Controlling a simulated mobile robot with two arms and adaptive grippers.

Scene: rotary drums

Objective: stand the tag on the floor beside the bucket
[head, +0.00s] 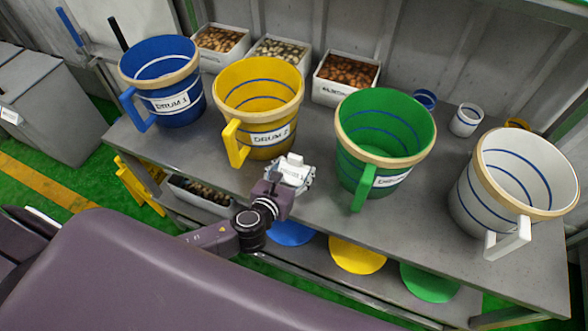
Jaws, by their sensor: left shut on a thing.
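My left gripper (290,172) is above the grey table, between the yellow drum (262,118) and the green drum (372,170). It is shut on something. A small whitish thing shows at its fingers, but it blends with the pale gripper, so I cannot tell its shape or whether it is the tag. I cannot pick out a separate bucket on the floor. The bucket-like things in view are the handled drums, including a blue one (185,98) and a white one (482,205), all upright on the table. My right gripper is not in view.
The grey table (318,200) has white bins (345,92) of small pieces along its back. Blue, yellow and green discs (430,283) lie on its lower shelf. A yellow stand (138,186) is at its left end. Green floor (45,195) is open at left.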

